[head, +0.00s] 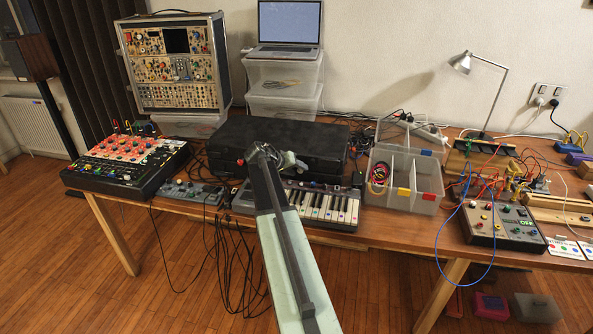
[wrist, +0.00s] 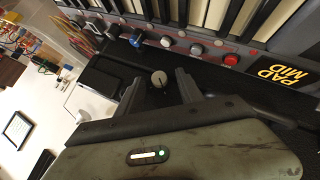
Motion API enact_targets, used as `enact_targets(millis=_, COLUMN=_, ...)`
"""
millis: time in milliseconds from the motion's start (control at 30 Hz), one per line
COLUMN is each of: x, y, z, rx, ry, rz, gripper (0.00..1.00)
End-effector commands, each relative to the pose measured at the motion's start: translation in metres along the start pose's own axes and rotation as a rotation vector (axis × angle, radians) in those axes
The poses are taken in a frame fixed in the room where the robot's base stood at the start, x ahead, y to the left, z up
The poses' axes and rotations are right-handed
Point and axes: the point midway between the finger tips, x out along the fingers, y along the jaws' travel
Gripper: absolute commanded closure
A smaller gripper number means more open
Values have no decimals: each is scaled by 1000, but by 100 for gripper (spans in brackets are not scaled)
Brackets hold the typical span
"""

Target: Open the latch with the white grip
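A wide black case (head: 225,142) lies on the table behind a small keyboard. A small red part (head: 240,161) shows on the case front, left of my arm.
The keyboard (head: 335,204) lies close in front of the case, its row of knobs near my gripper in the wrist view (wrist: 196,49). A clear divided bin (head: 402,201) stands to the right. A mixer (head: 125,165) stands left. Loose cables lie around.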

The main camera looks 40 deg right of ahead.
Motion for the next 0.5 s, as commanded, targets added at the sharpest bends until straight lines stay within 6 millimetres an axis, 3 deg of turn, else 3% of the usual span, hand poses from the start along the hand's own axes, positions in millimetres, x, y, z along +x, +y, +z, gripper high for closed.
enact_targets(millis=167, x=-8, y=1, z=-1, rx=0, ry=1, rz=0, gripper=56)
enact_targets(millis=500, x=-71, y=3, z=-3, rx=-1, ry=2, rz=-1, gripper=56)
